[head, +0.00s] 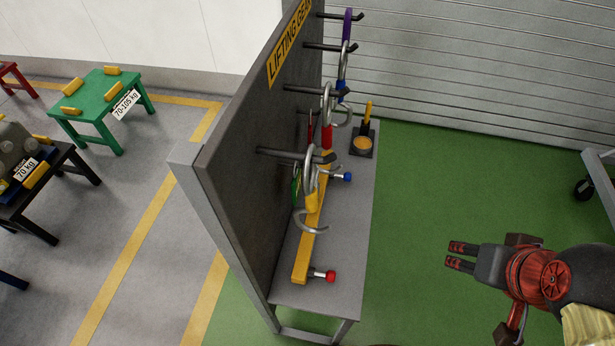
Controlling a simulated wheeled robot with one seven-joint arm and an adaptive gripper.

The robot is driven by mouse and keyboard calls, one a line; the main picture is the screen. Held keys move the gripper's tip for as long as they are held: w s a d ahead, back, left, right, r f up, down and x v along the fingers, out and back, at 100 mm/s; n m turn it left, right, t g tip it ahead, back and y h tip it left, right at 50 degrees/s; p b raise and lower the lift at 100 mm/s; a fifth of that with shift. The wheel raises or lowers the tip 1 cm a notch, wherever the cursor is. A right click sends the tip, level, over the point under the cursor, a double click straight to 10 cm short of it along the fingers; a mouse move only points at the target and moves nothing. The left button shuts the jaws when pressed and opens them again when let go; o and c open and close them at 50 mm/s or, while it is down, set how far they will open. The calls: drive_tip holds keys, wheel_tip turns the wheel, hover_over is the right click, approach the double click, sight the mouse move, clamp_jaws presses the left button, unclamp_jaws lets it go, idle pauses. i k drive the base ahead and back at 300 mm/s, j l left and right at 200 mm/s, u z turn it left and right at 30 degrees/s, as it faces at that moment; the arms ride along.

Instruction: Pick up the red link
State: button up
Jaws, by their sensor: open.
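A red piece (327,136), which looks like the red link, hangs among the metal hooks on the grey upright panel (245,140), above the bench. Metal parts partly cover it, and its full shape is hard to tell. A narrow dark red piece shows just left of it. My gripper (461,257) is at the lower right, over the green floor, with its fingers pointing left. It is open and empty, well apart from the panel and bench.
The grey bench (345,240) carries a yellow bar (302,258), a red-knobbed pin (324,276), a blue-knobbed pin (341,177) and a dark block (363,143). Several pegs stick out from the panel. Green floor between gripper and bench is clear. A wheeled frame (600,185) stands right.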

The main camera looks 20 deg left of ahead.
sight(327, 136)
drive_tip(key=i+l, duration=0.2)
drive_tip(key=l, duration=0.15)
drive_tip(key=i+l, duration=0.15)
drive_tip(key=l, duration=0.2)
drive_tip(key=i+l+u, duration=0.25)
drive_tip(key=l+u, duration=0.25)
drive_tip(key=l, duration=0.15)
drive_tip(key=i+l+u, duration=0.2)
drive_tip(key=l, duration=0.2)
drive_tip(key=l+u, duration=0.35)
drive_tip(key=u, duration=1.2)
drive_tip(key=i+j, duration=0.1)
drive_tip(key=j, duration=0.35)
drive_tip(key=i+j, duration=0.15)
drive_tip(key=j, duration=0.25)
drive_tip(key=j+z, duration=0.4)
drive_tip(key=i+j+z, duration=0.1)
drive_tip(key=z, duration=0.3)
drive_tip(key=j+z, duration=0.45)
drive_tip(key=z, duration=0.6)
